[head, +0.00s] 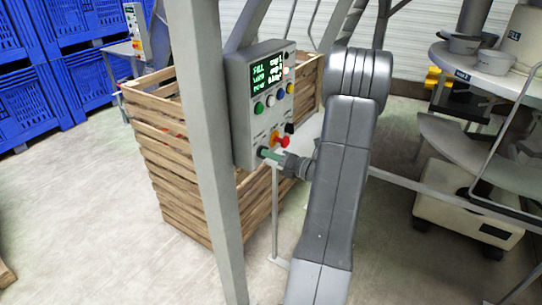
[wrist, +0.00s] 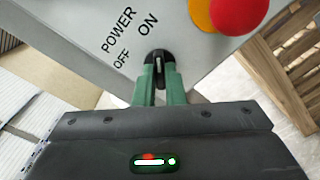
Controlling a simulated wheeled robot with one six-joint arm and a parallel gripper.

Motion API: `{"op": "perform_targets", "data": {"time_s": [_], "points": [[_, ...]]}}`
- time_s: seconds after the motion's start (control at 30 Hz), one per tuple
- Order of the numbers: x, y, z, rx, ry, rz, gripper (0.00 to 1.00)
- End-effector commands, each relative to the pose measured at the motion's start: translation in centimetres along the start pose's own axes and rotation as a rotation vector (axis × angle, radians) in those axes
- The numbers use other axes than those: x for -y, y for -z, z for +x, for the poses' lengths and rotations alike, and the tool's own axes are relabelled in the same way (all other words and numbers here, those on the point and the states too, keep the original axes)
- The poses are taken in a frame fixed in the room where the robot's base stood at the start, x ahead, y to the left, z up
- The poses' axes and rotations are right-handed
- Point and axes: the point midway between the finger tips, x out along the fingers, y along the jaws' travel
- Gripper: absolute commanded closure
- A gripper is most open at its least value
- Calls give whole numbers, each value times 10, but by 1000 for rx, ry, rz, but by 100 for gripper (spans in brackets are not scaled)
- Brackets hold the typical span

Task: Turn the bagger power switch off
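The bagger control box (head: 262,105) is a grey box with a green-lit screen and coloured buttons. Its power switch (wrist: 159,56) is a small black rotary knob with a pale mark, below the POWER, OFF and ON lettering in the wrist view. The mark points up in the picture, closer to ON than to OFF. My gripper (head: 266,153) is at the lower part of the panel. Its green fingers (wrist: 159,72) are on either side of the knob's grip, close together, and appear shut on it. In the head view the fingers hide the switch.
A red emergency button on a yellow base (wrist: 232,12) is just right of the switch. A grey post (head: 205,130) stands left of the box. A slatted wooden crate (head: 165,175) is behind it. A round metal table (head: 470,65) stands right.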

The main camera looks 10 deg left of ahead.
Motion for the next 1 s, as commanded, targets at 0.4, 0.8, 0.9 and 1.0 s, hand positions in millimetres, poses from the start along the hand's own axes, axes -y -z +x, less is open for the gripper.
{"op": "perform_targets", "data": {"time_s": [0.4, 0.8, 0.9, 1.0], "points": [[2, 2, 0, 1, 0, -102, 100], [4, 4, 0, 1, 0, -445, 100], [4, 4, 0, 0, 0, -540, 100], [4, 4, 0, 0, 0, -635, 100]]}}
